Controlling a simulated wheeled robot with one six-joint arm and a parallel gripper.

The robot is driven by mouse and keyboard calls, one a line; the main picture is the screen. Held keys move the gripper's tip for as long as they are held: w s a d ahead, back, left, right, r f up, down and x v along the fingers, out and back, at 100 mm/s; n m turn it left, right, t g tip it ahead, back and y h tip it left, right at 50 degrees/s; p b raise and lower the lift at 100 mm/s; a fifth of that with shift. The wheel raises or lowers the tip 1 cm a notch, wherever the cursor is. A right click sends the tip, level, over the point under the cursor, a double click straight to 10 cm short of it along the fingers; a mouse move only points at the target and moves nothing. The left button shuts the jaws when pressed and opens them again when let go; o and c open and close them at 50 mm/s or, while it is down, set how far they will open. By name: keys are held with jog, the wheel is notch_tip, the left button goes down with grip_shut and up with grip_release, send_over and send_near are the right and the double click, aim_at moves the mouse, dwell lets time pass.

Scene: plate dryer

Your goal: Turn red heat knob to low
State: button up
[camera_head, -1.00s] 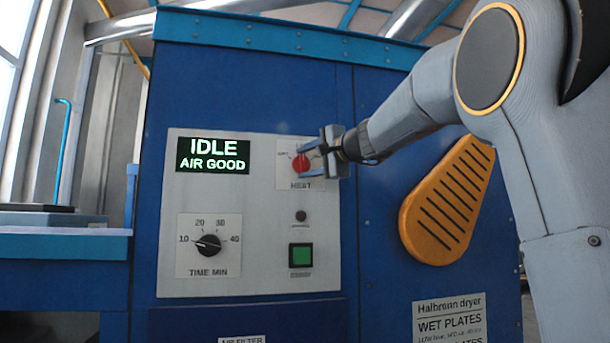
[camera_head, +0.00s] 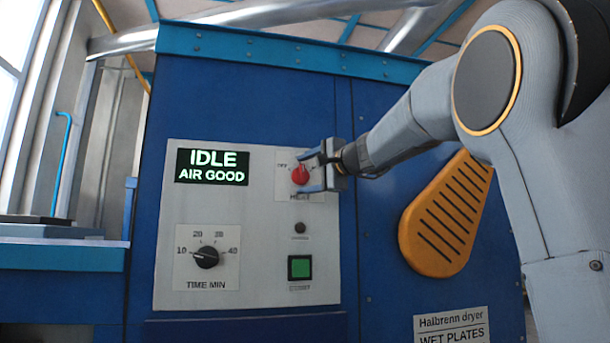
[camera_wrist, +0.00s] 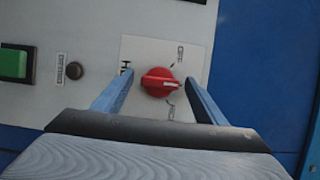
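The red heat knob (camera_head: 299,175) is on the upper right of the white panel. In the wrist view the knob (camera_wrist: 159,82) has a ridge with a white mark facing right, between the OFF label and a lower label I cannot read clearly. My gripper (camera_head: 306,172) is open at the panel, one finger above the knob and one below it. In the wrist view its two blue fingers (camera_wrist: 158,85) straddle the knob, with gaps on both sides. The lower finger partly hides the HEAT label in the head view.
The panel (camera_head: 262,235) also holds a display (camera_head: 212,167) reading IDLE, AIR GOOD, a black time knob (camera_head: 206,257), a small dark round part (camera_head: 300,228) and a green button (camera_head: 300,268). An orange slotted cover (camera_head: 446,215) is at the right, below my arm.

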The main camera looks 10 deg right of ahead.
jog(key=shift+s, duration=0.1)
jog(key=v, duration=0.7)
jog(key=shift+s, duration=0.35)
jog(key=shift+d, duration=0.15)
